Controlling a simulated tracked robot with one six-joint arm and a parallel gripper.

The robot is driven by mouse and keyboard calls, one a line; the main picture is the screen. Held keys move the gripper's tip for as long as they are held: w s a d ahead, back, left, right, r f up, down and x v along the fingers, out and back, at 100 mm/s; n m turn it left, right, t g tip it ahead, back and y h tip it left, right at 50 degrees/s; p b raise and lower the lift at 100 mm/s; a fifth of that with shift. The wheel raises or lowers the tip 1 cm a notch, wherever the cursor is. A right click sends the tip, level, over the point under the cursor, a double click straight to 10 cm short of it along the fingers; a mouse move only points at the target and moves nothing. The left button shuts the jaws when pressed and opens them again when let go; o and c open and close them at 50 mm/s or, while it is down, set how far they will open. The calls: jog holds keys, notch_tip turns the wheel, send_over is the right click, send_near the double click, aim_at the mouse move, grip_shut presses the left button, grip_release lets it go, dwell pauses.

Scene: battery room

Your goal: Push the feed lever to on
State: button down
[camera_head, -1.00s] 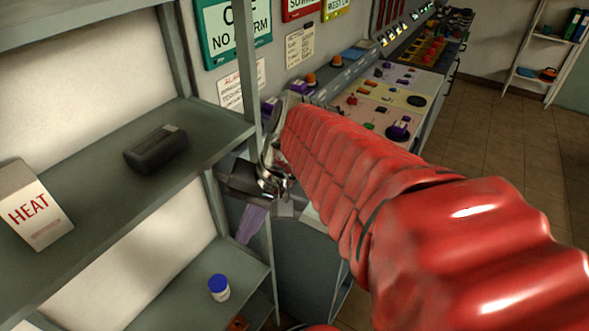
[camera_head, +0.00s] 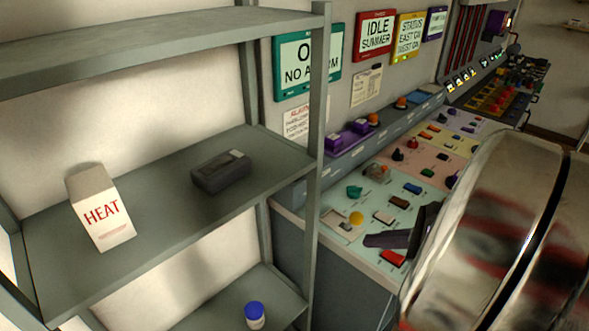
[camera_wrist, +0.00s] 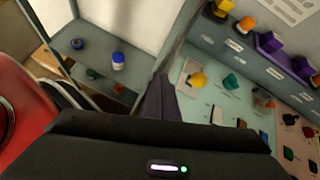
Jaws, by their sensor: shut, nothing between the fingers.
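The control console (camera_head: 345,245) carries several small coloured knobs, switches and buttons on pale green, pink and yellow panels. I cannot tell which control is the feed lever; the small labels are unreadable. My gripper (camera_head: 368,240) is shut and empty, its dark purple fingers over the near green panel, close to a yellow knob (camera_head: 356,218) and a red switch (camera_head: 392,258). In the wrist view my gripper (camera_wrist: 161,80) points toward the panel's near edge, left of the yellow knob (camera_wrist: 199,81). Whether the fingers touch the panel is unclear. My arm hides the console's right part.
A grey shelf rack (camera_head: 316,180) stands left of the console, its post close to it. It holds a white HEAT box (camera_head: 101,208), a dark case (camera_head: 221,172) and a blue-capped jar (camera_head: 255,315). Signs, including IDLE SUMMER (camera_head: 375,37), hang above the console.

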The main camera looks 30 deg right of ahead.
aim_at(351, 223)
jog(key=s+d+f+m+t+h, duration=0.2)
jog(key=s+d+m, duration=0.3)
jog(key=d+m, duration=0.2)
jog(key=shift+d+h, duration=0.4)
jog(key=shift+d, duration=0.05)
jog(key=shift+w, duration=0.15)
jog(key=x, duration=1)
jog(key=shift+a, duration=0.15)
jog(key=shift+w+a+r, duration=0.1)
jog(key=shift+w+r, duration=0.05)
jog(key=shift+w, duration=0.35)
jog(key=shift+w+r, duration=0.15)
jog(key=shift+w, duration=0.35)
jog(key=shift+w+a+r, duration=0.1)
jog(key=shift+w+r, duration=0.15)
jog(key=shift+w, duration=0.65)
jog(key=shift+r, duration=0.1)
